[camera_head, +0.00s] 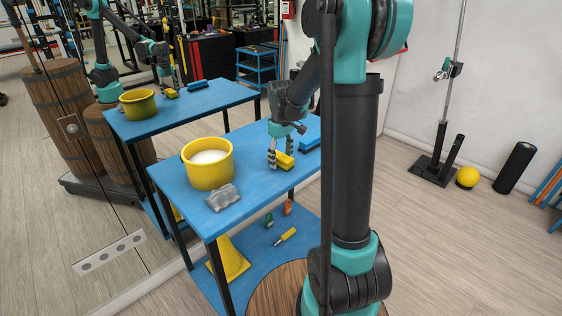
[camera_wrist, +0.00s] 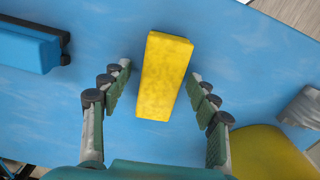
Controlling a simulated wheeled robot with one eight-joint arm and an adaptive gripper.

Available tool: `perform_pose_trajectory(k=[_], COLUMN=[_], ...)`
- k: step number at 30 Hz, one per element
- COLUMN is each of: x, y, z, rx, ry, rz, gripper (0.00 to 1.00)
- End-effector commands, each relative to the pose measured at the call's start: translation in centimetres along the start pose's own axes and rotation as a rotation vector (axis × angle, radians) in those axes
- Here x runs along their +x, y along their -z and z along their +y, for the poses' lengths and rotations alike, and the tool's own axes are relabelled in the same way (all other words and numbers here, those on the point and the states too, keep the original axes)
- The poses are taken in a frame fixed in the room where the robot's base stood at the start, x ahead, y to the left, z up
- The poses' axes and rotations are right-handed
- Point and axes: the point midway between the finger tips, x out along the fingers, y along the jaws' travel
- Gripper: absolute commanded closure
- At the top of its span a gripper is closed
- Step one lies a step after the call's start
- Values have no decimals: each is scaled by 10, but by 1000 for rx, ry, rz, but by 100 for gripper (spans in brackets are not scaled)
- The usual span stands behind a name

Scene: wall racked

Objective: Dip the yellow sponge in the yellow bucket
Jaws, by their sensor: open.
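The yellow sponge (camera_wrist: 165,75) lies flat on the blue table, between the spread fingers of my gripper (camera_wrist: 158,85) in the wrist view. A clear gap shows on each side of it, and the fingers do not hold it. The yellow bucket (camera_head: 208,176) stands upright on the same table to the left, with whitish contents inside. Its yellow side (camera_wrist: 265,152) also shows at the lower right of the wrist view.
A blue block-like brush (camera_head: 309,142) lies behind the sponge, partly hidden by my arm. A crumpled grey cloth (camera_head: 223,197) lies at the table's front, by the bucket. A mirror on the left repeats the table. A yellow cone (camera_head: 229,258) and small tools are on the lower shelf.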

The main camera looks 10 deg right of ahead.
Motion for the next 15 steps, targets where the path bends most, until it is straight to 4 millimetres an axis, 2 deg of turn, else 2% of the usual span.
perform_pose_trajectory(k=[5,15], x=[0,0], y=[0,0], z=[0,0], rx=[0,0], ry=[0,0], rz=[0,0], gripper=[40,81])
